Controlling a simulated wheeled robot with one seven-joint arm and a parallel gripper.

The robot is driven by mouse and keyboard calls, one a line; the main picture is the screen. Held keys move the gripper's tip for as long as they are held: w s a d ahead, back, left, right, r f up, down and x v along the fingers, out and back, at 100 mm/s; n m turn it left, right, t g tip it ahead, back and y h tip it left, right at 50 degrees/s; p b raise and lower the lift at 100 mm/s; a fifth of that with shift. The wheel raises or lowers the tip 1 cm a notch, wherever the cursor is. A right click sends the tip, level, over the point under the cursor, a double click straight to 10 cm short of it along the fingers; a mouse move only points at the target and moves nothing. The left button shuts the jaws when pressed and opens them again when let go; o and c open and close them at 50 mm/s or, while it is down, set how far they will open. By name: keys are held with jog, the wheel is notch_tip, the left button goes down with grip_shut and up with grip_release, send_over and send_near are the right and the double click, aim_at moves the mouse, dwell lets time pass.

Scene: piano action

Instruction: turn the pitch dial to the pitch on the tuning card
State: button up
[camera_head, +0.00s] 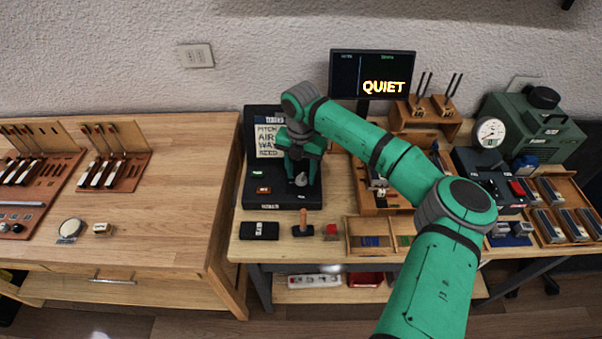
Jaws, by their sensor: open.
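A black tuning stand (258,190) is on the right-hand bench, with an upright back and a flat base. A pale card (267,140) with blue lettering is on its back panel; I read "PITCH", "AIR" and "WAY", but the smaller print is too small to read. My gripper (302,179) points down over the base, open. A small grey knob-like part (301,180), perhaps the pitch dial, shows between or just behind the fingers. I cannot tell whether they touch it. The hand hides most of the dial area, and any pointer or scale is not readable.
A monitor (372,75) behind my arm reads "QUIET". The left bench (180,200) has clear room.

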aim_at(300, 177)
notch_tip(300, 177, up, 10)
jog(key=shift+r, duration=0.25)
jog(key=shift+s+a, duration=0.1)
dwell(0.5)
